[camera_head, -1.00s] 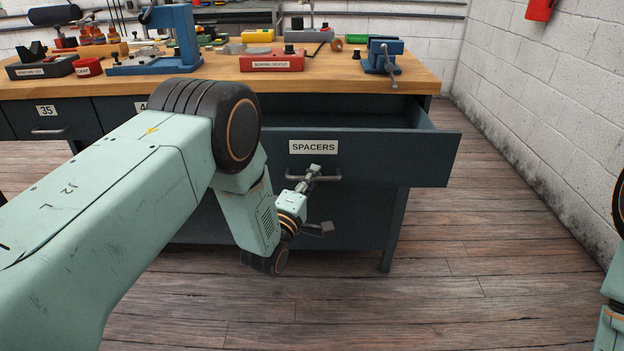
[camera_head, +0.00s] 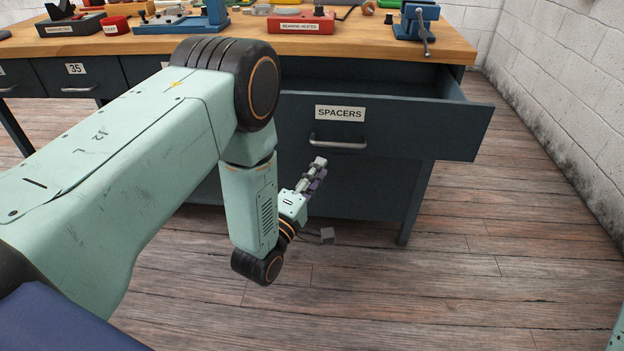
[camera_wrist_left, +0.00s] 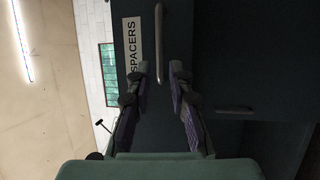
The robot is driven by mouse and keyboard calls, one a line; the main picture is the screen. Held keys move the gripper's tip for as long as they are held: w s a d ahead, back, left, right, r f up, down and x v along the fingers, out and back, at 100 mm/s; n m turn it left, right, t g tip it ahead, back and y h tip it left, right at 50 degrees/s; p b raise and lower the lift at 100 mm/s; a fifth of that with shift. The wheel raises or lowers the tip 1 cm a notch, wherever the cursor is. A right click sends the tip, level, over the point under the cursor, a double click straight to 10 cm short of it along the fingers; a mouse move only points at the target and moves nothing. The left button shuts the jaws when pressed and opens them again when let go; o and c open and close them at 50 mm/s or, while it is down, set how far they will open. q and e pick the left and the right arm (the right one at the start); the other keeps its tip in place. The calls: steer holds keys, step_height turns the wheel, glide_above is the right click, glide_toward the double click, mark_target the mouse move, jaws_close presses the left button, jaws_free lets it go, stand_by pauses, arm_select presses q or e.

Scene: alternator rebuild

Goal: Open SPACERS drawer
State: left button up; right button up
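The SPACERS drawer (camera_head: 400,128) is pulled out from the dark bench, with its open top showing. Its bar handle (camera_head: 338,142) is below the white SPACERS label (camera_head: 340,113). My left gripper (camera_head: 317,170) is below and a little left of the handle, apart from it. In the left wrist view, the left gripper's fingers (camera_wrist_left: 159,72) are spread with nothing between them. The handle (camera_wrist_left: 159,45) lies beyond the fingertips there, beside the label (camera_wrist_left: 132,48). My right gripper is not in view.
The wooden benchtop (camera_head: 260,42) above holds a red bearing heater box (camera_head: 301,22) and a blue vise (camera_head: 420,25). A drawer labelled 35 (camera_head: 76,78) is shut at the left. The plank floor (camera_head: 480,260) in front is clear.

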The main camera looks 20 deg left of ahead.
arm_select(q)
steer(key=shift+v, duration=1.1)
steer(key=s+f+m+g+y, duration=0.2)
steer(key=s+f+m+g, duration=0.85)
steer(key=f, duration=0.45)
steer(key=s+a+m+g+p, duration=0.1)
steer(key=s+m+g+p, duration=0.4)
steer(key=s, duration=2)
steer(key=g, duration=0.4)
steer(key=shift+s+a+r, duration=0.3)
steer(key=shift+a+r, duration=0.05)
steer(key=shift+r, duration=0.05)
